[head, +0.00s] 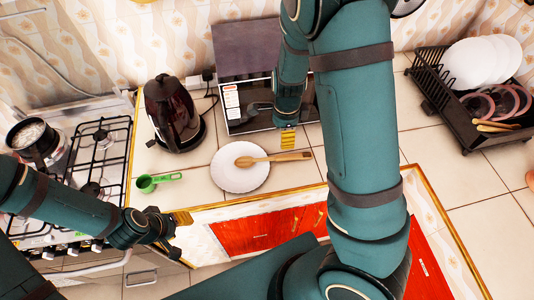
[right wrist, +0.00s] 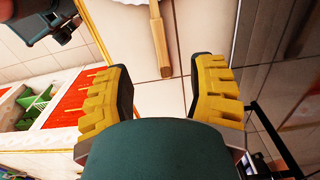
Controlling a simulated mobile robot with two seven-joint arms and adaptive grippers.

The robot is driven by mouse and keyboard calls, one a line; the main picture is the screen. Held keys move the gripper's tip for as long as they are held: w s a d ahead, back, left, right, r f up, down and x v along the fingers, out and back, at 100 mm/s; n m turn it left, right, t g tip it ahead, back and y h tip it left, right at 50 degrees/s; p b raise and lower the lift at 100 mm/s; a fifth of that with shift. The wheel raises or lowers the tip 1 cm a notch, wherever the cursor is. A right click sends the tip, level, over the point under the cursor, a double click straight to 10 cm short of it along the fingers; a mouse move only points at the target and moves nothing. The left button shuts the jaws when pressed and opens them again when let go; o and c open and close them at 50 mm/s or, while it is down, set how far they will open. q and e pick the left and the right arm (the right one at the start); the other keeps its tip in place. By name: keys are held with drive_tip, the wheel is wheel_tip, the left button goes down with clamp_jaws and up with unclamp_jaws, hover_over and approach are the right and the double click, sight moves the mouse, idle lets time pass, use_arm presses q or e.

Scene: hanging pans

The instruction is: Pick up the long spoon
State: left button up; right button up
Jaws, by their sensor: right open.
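The long spoon (head: 272,158) is wooden, with its bowl on a white plate (head: 232,178) and its handle reaching past the rim to the right. In the right wrist view the spoon's handle (right wrist: 159,42) points down toward the space between the yellow fingers. My right gripper (head: 288,138) is open and empty, just behind and above the handle, not touching it as far as I can tell. It also shows in the right wrist view (right wrist: 164,92). My left gripper (head: 180,235) is at the counter's front edge, fingers apart and empty.
A dark kettle (head: 172,115) and a green scoop (head: 158,182) stand left of the plate. A microwave (head: 243,100) is behind it. The stove (head: 98,150) with a pot (head: 35,137) is at left. A dish rack (head: 455,115) is at right.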

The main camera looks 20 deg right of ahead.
sight(282, 157)
drive_tip(key=f, duration=0.2)
drive_tip(key=f+b, duration=0.1)
drive_tip(key=f, duration=0.4)
drive_tip(key=shift+s+f+b, duration=0.25)
drive_tip(key=shift+f+b, duration=0.05)
drive_tip(key=shift+f, duration=0.1)
wheel_tip(282, 157, down, 4)
drive_tip(key=shift+w+f+b, duration=0.15)
drive_tip(key=shift+f+b, duration=0.1)
drive_tip(key=shift+b, duration=0.1)
clamp_jaws()
